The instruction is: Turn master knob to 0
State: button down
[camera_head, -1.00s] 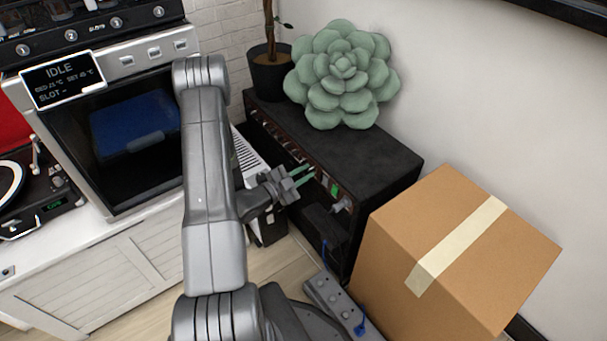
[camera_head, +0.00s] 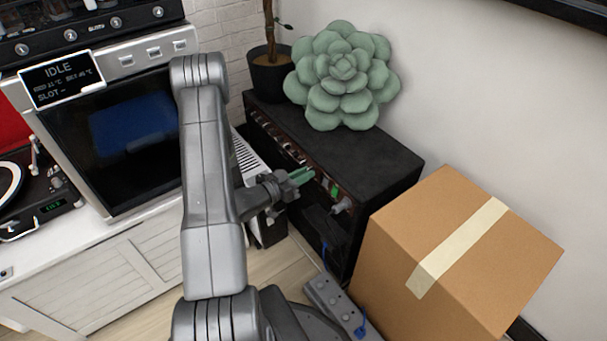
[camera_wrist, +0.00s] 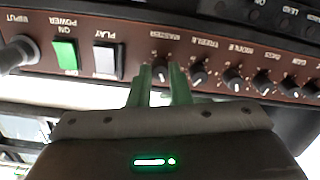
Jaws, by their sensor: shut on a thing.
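The amplifier (camera_head: 380,165) is a black cabinet with a brown front panel carrying a row of black knobs. In the wrist view its panel (camera_wrist: 120,25) appears upside down. The master knob (camera_wrist: 161,73) is black, under a label that appears to read MASTER, beside the PLAY switch. My gripper (camera_wrist: 162,85) has its green fingers on either side of this knob and is shut on it. The fingers partly hide the knob, and I cannot read its setting. In the head view my gripper (camera_head: 303,176) reaches the front panel, and the knob is hidden there.
To the master knob's left in the wrist view are a grey PLAY switch (camera_wrist: 105,61), a green POWER switch (camera_wrist: 65,54) and an input plug (camera_wrist: 17,53). Other knobs (camera_wrist: 199,74) sit close on its right. A cardboard box (camera_head: 470,250) and power strip (camera_head: 335,303) stand near the amplifier.

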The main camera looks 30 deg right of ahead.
jog(key=n+p, duration=0.5)
jog(key=n, duration=1.8)
jog(key=shift+w+n+g, duration=0.1)
jog(key=shift+n+g, duration=0.2)
jog(key=shift+g, duration=0.1)
jog(key=shift+n+p, duration=0.3)
jog(key=c, duration=1.3)
grip_release()
jog(key=shift+c, duration=0.2)
